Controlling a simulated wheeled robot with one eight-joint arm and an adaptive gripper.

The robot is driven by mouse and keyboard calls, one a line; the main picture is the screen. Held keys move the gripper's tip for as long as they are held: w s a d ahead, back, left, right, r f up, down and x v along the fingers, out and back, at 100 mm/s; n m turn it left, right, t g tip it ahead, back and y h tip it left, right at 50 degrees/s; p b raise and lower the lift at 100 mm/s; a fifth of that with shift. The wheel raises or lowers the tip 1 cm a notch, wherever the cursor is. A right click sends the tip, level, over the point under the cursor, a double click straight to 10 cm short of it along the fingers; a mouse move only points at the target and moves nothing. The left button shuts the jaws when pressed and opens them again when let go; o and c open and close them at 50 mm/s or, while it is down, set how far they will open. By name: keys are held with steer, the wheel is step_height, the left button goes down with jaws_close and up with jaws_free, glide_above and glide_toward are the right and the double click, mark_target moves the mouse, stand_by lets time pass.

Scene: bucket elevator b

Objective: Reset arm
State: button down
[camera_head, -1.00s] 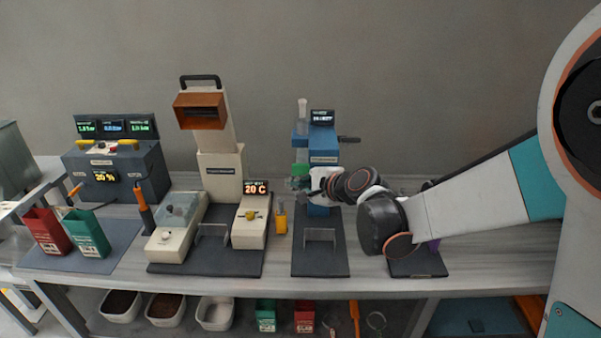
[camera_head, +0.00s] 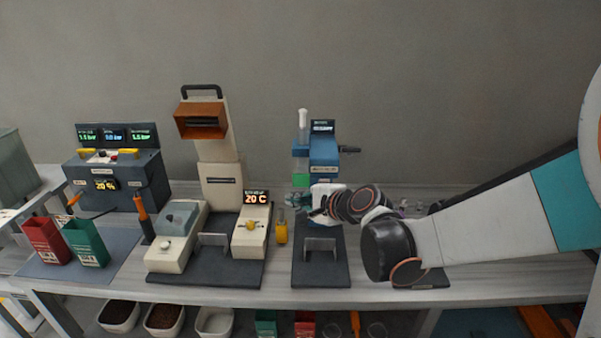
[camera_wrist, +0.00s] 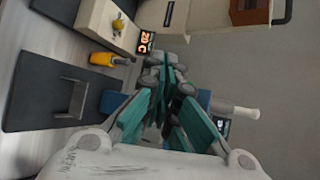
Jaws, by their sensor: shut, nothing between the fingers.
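My gripper (camera_head: 300,199) is in front of the blue device (camera_head: 323,152) on the bench, and my arm reaches in from the right. In the wrist view my gripper (camera_wrist: 172,75) shows its teal fingers with the tips together and nothing between them. The blue device (camera_wrist: 113,101) is partly hidden behind the fingers there. It has a small lit display and a clear cylinder on top.
A cream machine (camera_head: 220,180) with a 20 C display stands left of my gripper, with a yellow-handled tool (camera_head: 281,228) between. A dark control box (camera_head: 118,180), red bin (camera_head: 47,240) and green bin (camera_head: 86,242) are farther left. Tubs sit on the shelf below.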

steer(key=s+d+f+n+g+h+b, duration=0.1)
steer(key=s+d+n, duration=0.3)
steer(key=s, duration=0.5)
steer(key=s+d+f+n+g+h+b, duration=0.1)
steer(key=s+d+f+n+h+b, duration=0.2)
steer(key=s+d, duration=0.6)
steer(key=s+d+f+n+g+h+b, duration=0.1)
steer(key=s+d+f+n+h+b, duration=0.1)
steer(key=s+d+n, duration=0.4)
steer(key=s+n+h+b, duration=0.1)
steer(key=s+h, duration=0.1)
steer(key=s, duration=0.2)
steer(key=shift+s+d+f+b, duration=0.3)
steer(key=shift+s+d, duration=0.1)
